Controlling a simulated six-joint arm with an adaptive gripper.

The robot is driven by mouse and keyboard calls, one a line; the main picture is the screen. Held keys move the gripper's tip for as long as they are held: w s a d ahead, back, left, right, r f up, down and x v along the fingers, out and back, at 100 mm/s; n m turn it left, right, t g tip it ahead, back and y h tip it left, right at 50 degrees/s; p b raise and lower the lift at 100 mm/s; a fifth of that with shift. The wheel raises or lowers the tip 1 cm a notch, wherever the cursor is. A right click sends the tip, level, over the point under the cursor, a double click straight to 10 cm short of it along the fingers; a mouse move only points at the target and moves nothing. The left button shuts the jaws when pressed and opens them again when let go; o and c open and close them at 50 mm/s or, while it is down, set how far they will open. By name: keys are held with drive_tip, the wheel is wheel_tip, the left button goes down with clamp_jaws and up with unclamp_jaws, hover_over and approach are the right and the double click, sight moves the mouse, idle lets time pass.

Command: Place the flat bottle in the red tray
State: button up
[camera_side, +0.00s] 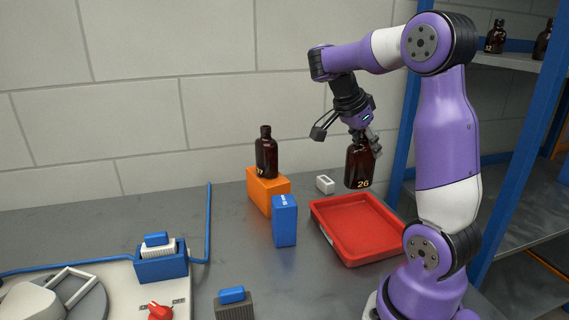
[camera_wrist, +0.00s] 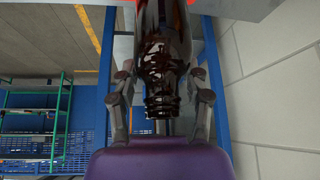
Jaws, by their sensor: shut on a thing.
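An amber bottle marked 26 (camera_side: 359,169) hangs upright from my gripper (camera_side: 362,140), above the back part of the red tray (camera_side: 325,235). The bottle is clear of the tray floor, which looks empty. In the wrist view, the fingers of my gripper (camera_wrist: 165,98) are on both sides of the neck of the bottle (camera_wrist: 162,60). A red edge shows at the top of that view. A second amber bottle, marked 17 (camera_side: 266,155), stands upright on an orange block (camera_side: 264,192) left of the tray.
A blue box (camera_side: 284,221) stands just left of the tray, and a small white block (camera_side: 325,184) lies behind it. A blue shelf frame (camera_side: 402,130) rises at the right. A blue bin (camera_side: 162,265) and red knob (camera_side: 159,311) are at the lower left.

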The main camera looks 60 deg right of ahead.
sight(350, 159)
wheel_tip(350, 159, down, 10)
drive_tip(key=shift+f, duration=0.1)
idle(0.4)
drive_tip(key=o, duration=1.2)
drive_tip(key=v, duration=1.2)
drive_tip(key=shift+w, duration=0.1)
drive_tip(key=a+n+t+y, duration=0.1)
drive_tip(key=a+n+t, duration=0.2)
drive_tip(key=a+n, duration=0.4)
drive_tip(key=a+f+n+t+y, duration=0.1)
drive_tip(key=a+n+t+y, duration=0.1)
drive_tip(key=a+n, duration=0.5)
drive_tip(key=a+n+t+y, duration=0.2)
drive_tip(key=a+n+t, duration=0.1)
drive_tip(key=a+n, duration=0.4)
drive_tip(key=shift+w+a+f+n+t, duration=0.1)
drive_tip(key=shift+w+f+n+t, duration=0.1)
drive_tip(key=shift+n, duration=0.7)
drive_tip(key=shift+w+a+f+n+t, duration=0.1)
drive_tip(key=shift+w+n+t, duration=0.1)
drive_tip(key=shift+n, duration=0.7)
